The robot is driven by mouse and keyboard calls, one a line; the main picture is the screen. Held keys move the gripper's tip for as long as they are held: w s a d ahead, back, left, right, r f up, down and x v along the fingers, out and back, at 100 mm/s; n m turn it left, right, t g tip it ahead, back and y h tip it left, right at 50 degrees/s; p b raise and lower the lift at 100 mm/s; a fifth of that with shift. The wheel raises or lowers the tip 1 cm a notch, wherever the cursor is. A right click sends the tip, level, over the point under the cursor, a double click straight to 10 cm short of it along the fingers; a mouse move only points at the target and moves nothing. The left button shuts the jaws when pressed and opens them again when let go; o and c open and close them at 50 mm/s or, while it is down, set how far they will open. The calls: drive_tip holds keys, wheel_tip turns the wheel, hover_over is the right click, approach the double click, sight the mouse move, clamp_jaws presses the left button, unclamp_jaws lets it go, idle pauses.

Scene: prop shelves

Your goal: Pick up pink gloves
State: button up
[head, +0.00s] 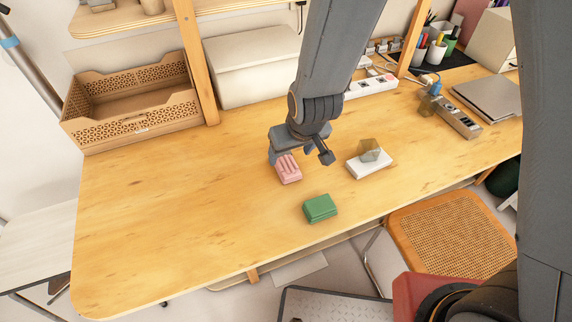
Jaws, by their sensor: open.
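The pink gloves (289,170) show as a small folded pink bundle on the wooden table. My gripper (300,157) is above the table, right at the gloves, with its fingers spread apart. The left finger is behind the upper left edge of the gloves in the picture, and the right finger is to their right. The gripper hides the far edge of the gloves. I cannot tell whether a finger touches them.
A green block (320,208) lies in front of the gloves. A wooden crate (135,128) and a white box (250,75) stand behind. The table's left part is clear.

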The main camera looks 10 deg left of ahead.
sight(286, 163)
drive_tip(key=shift+p+x, duration=0.9)
drive_tip(key=shift+x, duration=2.25)
drive_tip(key=shift+s, duration=0.1)
drive_tip(key=c, duration=1.2)
drive_tip(key=shift+r, duration=0.1)
wheel_tip(286, 163, up, 10)
drive_tip(key=shift+f+p, duration=0.1)
drive_tip(key=shift+p, duration=0.4)
